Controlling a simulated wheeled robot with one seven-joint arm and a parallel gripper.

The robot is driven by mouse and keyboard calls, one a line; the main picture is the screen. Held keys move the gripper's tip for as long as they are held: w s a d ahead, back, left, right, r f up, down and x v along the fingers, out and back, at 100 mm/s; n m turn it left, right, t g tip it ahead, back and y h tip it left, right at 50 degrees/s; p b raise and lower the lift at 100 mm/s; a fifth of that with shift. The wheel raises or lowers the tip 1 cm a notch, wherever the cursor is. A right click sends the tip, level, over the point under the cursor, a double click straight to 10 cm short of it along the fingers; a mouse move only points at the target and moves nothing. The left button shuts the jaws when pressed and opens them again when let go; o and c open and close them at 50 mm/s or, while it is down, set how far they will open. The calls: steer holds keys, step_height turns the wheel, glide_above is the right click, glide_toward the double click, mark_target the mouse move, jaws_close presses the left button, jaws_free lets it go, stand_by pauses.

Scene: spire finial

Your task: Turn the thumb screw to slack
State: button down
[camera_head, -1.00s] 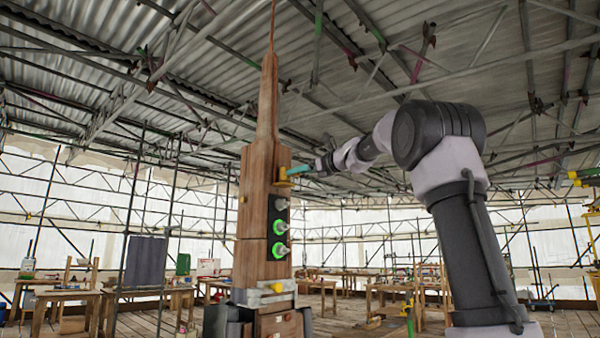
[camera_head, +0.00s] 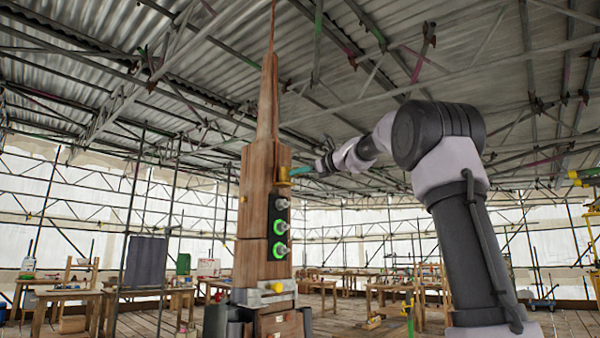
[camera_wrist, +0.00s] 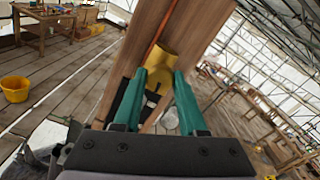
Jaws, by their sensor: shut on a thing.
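The wooden spire finial (camera_head: 256,215) stands upright, left of my arm. A yellow thumb screw (camera_head: 284,176) sticks out near the top of its right side. It also shows in the wrist view (camera_wrist: 160,64), set against the wood. My gripper (camera_head: 293,172) reaches it from the right. In the wrist view the teal fingers of my gripper (camera_wrist: 161,78) stand either side of the yellow screw and are shut on it. The fingertips hide part of its sides.
Below the screw, a dark panel holds a top knob (camera_head: 281,204) and two green-ringed knobs (camera_head: 280,227). A grey clamp (camera_head: 265,292) surrounds the finial's base. Workbenches (camera_head: 60,305) stand around the floor. A yellow bucket (camera_wrist: 15,88) sits at left in the wrist view.

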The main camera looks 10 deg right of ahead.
steer(key=shift+f+n, duration=0.2)
steer(key=shift+n, duration=16.9)
steer(key=shift+c, duration=2.3)
jaws_free()
steer(key=shift+r, duration=0.1)
